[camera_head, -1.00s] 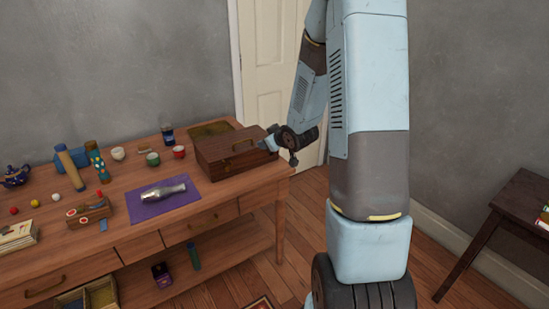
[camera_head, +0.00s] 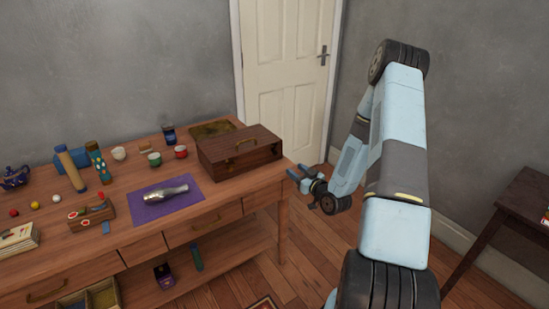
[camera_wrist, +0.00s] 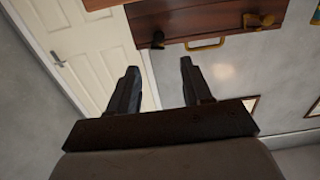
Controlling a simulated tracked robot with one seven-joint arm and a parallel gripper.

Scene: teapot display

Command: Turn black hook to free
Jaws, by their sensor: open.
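A brown wooden box (camera_head: 240,155) with a brass handle (camera_head: 245,142) sits at the right end of the table. In the wrist view the box (camera_wrist: 190,18) is at the top, with its handle (camera_wrist: 205,43) at the lower edge. A black hook (camera_wrist: 158,40) shows left of the handle, and a brownish fitting (camera_wrist: 258,21) shows to its right. I cannot tell how the hook is turned. My gripper (camera_head: 298,175) is open and empty, off the table's right end and apart from the box. In the wrist view its fingers (camera_wrist: 158,85) point toward the box.
The wooden table (camera_head: 115,185) holds a purple mat (camera_head: 195,203) with a silvery bottle-like object (camera_head: 160,194), a red cup (camera_head: 181,152), a green cup (camera_head: 154,159) and several small items. A white door (camera_head: 285,75) is behind.

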